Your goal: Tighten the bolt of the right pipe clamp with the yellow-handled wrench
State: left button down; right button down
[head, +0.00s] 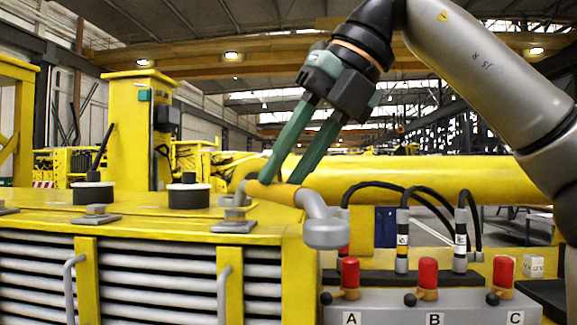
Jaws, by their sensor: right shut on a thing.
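My right gripper (283,180) reaches down from the upper right with its long green fingers shut on the yellow handle (275,191) of the wrench. The wrench lies roughly level above the yellow machine top, and its grey bent head (325,233) hangs at the right, past the machine's corner. A grey fitting on a plate (233,226) sits just under the handle's left end; whether the wrench touches it is unclear. I cannot make out the right pipe clamp or its bolt for certain. My left gripper is not in view.
A grey valve box (430,306) with red knobs marked A, B and C stands at the lower right. Black hoses (420,192) rise behind it. Black-capped posts (188,195) stand on the deck at left. A thick yellow boom (430,178) runs behind.

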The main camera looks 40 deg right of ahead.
jog(key=shift+f, duration=0.25)
dwell(0.3)
jog(key=shift+f+b, duration=0.5)
jog(key=shift+b, duration=0.05)
jog(key=shift+f, duration=0.35)
jog(key=shift+a, duration=0.1)
dwell(0.4)
jog(key=shift+w+a+m, duration=0.15)
jog(key=shift+a+m, duration=0.15)
jog(key=shift+a, duration=0.15)
jog(key=shift+w+a+m+h, duration=0.15)
jog(key=shift+a+m+h, duration=0.15)
jog(key=shift+a+m, duration=0.15)
jog(key=shift+a, duration=0.1)
dwell(0.4)
jog(key=shift+w+a+m, duration=0.15)
jog(key=shift+a+m, duration=0.1)
jog(key=shift+a, duration=0.1)
